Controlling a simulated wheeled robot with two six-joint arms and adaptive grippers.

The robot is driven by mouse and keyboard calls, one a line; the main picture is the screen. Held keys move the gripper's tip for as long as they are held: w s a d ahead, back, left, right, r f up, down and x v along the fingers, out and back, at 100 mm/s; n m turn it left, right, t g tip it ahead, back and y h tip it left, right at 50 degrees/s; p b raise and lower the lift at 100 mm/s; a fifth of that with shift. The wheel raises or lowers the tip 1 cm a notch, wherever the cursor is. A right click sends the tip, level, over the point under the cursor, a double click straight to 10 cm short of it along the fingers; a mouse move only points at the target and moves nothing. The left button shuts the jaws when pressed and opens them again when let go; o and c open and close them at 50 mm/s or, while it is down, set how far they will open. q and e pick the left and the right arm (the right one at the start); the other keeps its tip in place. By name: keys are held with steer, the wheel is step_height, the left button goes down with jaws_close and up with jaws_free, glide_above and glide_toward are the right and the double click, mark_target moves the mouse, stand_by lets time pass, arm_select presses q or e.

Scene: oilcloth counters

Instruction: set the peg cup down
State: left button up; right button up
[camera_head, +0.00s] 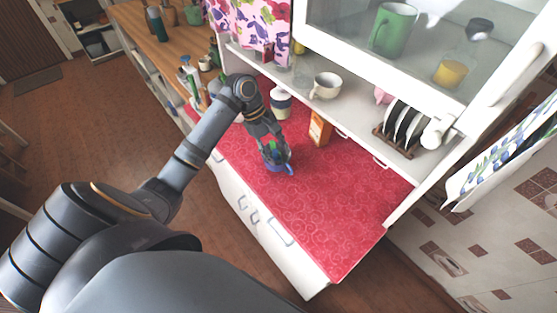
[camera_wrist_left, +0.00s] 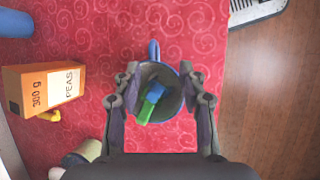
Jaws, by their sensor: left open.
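The peg cup (camera_wrist_left: 174,112) is a blue cup with a blue handle and green and blue pegs inside. In the left wrist view it sits between the open fingers of my left gripper (camera_wrist_left: 162,98), with its handle pointing away from the palm. In the head view the peg cup (camera_head: 289,170) shows low at the tips of my left gripper (camera_head: 277,158), over the red oilcloth (camera_head: 310,215). It looks to rest on the cloth, upright. The fingers stand on both sides of it; whether they touch it cannot be told. My right gripper is not in view.
An orange peas box (camera_head: 319,129) stands on the cloth near the shelf; it also shows left of the cup in the wrist view (camera_wrist_left: 42,88). A white and dark jar (camera_head: 280,104) stands behind my gripper. The cloth to the right and front is clear.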

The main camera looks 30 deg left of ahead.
mark_target(289, 167)
arm_select(q)
steer(key=shift+w+d+f, duration=0.1)
steer(key=shift+d+f, duration=0.7)
steer(key=shift+f, duration=0.1)
steer(key=p+x, duration=0.2)
steer(key=x, duration=0.2)
steer(key=shift+w+d+f, duration=0.1)
steer(key=shift+w+f, duration=0.1)
steer(key=shift+d+f, duration=0.15)
steer(key=shift+f, duration=0.2)
steer(key=shift+d+f, duration=0.1)
steer(key=shift+d, duration=0.05)
jaws_close()
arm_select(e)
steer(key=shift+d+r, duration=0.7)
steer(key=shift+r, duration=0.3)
